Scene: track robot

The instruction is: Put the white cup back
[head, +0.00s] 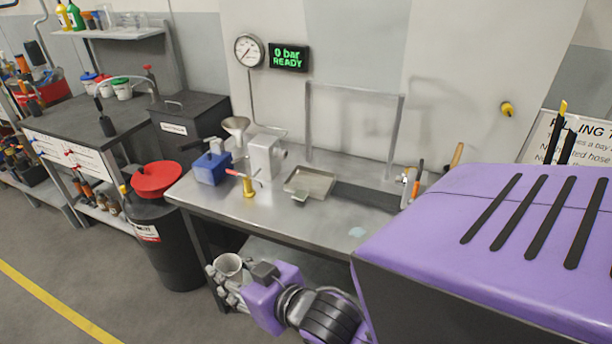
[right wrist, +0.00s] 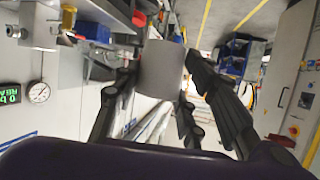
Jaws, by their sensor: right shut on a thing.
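The white cup (head: 229,264) is low in the lower middle of the head view, in front of the steel workbench and below its top. It looks upright, with its open rim up. My right gripper (head: 219,282) is shut on it. In the right wrist view, the dark fingers lie on both sides of the pale cup (right wrist: 160,70), which hides what is behind it. My left gripper is not in view.
The steel workbench (head: 262,217) holds a blue block (head: 212,168), a brass piece (head: 248,187) and a shallow tray (head: 310,182). A black bin (head: 176,245) with a red funnel (head: 157,178) stands left. The floor at front left is clear.

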